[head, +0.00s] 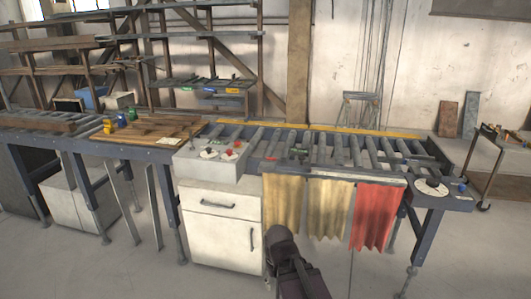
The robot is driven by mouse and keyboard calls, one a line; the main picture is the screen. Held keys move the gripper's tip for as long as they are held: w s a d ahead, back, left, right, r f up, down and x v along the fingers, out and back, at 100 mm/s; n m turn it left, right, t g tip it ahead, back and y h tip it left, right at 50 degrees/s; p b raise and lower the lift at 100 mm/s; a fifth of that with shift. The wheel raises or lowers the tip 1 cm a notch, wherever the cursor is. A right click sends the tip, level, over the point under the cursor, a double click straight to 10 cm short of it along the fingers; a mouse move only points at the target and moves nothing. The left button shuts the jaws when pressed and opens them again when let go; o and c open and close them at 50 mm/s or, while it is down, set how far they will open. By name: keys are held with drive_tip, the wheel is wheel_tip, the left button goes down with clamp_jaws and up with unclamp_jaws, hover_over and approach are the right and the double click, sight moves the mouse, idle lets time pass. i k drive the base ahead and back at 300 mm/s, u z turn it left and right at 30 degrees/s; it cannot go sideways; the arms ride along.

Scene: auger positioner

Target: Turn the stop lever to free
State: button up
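A round dial plate with a dark knob or lever (432,184) sits on the small shelf at the right end of the roller table. A grey control box (212,165) at the left end of the rollers carries white round dials (208,154) and small red handles (237,144). The labels are too small to read, so I cannot tell which is the stop lever or how it is set. My dark arm shows at the bottom centre, in front of the table and apart from these controls. I cannot make out gripper fingers on it.
The roller table (330,150) spans the middle. Yellow and red cloths (375,215) hang from its front edge, beside a white cabinet (222,232). A left bench holds wooden boards (150,132) and small coloured containers. Open floor lies at the front right.

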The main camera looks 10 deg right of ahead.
sight(283, 160)
drive_tip(key=z, duration=0.2)
drive_tip(key=i, duration=1.2)
drive_tip(key=z, duration=0.6)
